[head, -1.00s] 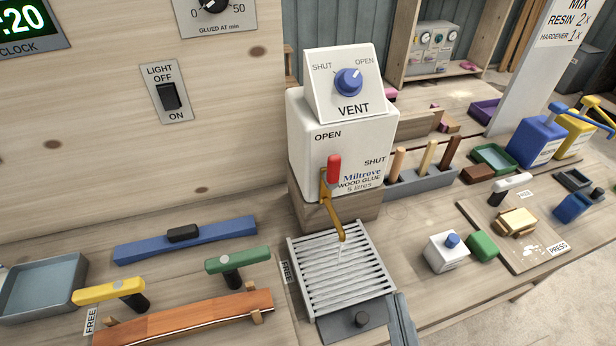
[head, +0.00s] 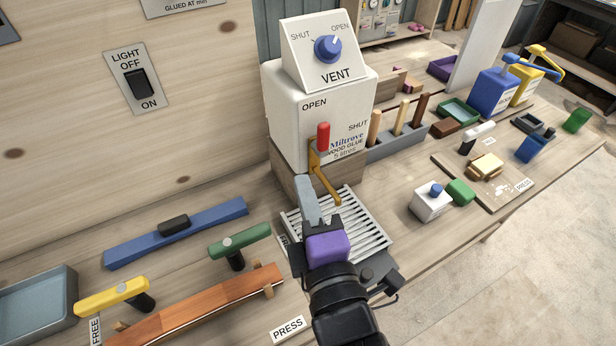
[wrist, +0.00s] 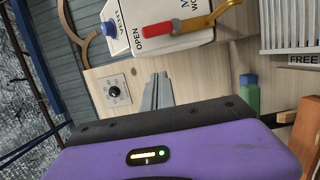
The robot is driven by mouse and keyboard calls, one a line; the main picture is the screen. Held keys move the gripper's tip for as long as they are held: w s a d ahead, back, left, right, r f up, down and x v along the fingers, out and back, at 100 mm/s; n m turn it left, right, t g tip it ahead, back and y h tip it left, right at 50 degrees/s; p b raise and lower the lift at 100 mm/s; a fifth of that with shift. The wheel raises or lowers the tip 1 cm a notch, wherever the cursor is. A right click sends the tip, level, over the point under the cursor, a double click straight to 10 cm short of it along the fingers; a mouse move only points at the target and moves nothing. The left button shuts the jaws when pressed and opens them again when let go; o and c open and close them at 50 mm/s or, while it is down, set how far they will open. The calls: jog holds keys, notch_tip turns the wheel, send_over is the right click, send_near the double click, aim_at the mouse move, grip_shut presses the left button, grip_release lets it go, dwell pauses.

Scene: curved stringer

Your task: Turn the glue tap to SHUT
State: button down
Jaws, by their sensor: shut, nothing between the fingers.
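The glue tap has a red handle (head: 323,136) that stands upright on a brass-yellow spout (head: 325,180), at the front of the white wood-glue container (head: 280,120). OPEN is printed at the upper left of the handle and SHUT to its right. In the wrist view the red handle (wrist: 160,29) lies sideways near the top, beside the OPEN print. My gripper (head: 304,182) is shut and empty, in front of and below the container, just left of the spout. In the wrist view its grey fingertips (wrist: 158,78) are together, apart from the handle. My gripper hides part of the drip grate.
A slatted drip grate (head: 365,225) lies under the spout. A blue clamp (head: 200,222), green clamp (head: 240,240) and yellow clamp (head: 112,293) lie left. A block with upright sticks (head: 400,140) stands right of the container.

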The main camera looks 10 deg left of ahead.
aim_at(315, 147)
jog(key=shift+w+d+p, duration=0.2)
jog(key=shift+w+p, duration=0.5)
jog(key=shift+w, duration=1.8)
jog(key=shift+w+d+p, duration=0.15)
jog(key=shift+w+p, duration=0.55)
jog(key=shift+w, duration=1.75)
jog(key=shift+w+r, duration=0.1)
